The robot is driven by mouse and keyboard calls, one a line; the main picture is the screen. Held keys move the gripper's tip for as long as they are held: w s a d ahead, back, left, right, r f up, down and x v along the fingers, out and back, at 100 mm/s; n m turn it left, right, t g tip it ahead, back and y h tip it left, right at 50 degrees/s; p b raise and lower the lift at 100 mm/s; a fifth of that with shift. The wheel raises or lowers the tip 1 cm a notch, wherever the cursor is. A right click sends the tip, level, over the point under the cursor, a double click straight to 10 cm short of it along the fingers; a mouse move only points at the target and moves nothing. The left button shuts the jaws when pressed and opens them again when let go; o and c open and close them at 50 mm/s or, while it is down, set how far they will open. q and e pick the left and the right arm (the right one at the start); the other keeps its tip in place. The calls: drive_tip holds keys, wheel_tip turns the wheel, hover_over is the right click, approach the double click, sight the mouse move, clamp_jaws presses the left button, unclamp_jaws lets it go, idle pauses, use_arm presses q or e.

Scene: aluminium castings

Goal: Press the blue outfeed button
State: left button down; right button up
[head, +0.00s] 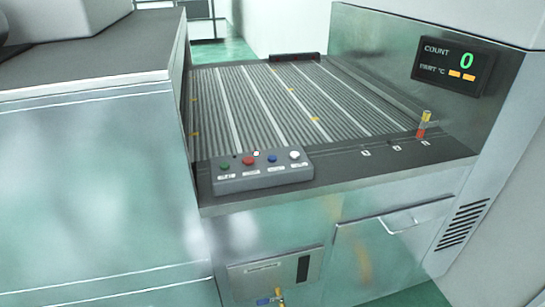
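The blue button (272,158) is on a grey control box (262,179) at the front left corner of the ribbed bed. On the same box are a green button (224,168) and a red button (248,161) to its left, and a white button (295,155) to its right. Small labels sit below the buttons, too small to read. Nothing covers the blue button. Neither of my grippers is in view.
The ribbed bed (262,105) behind the box looks clear. A display (449,65) on the right wall reads COUNT 0. A small red and yellow object (424,124) stands upright at the front right. A metal cabinet (95,190) rises at left.

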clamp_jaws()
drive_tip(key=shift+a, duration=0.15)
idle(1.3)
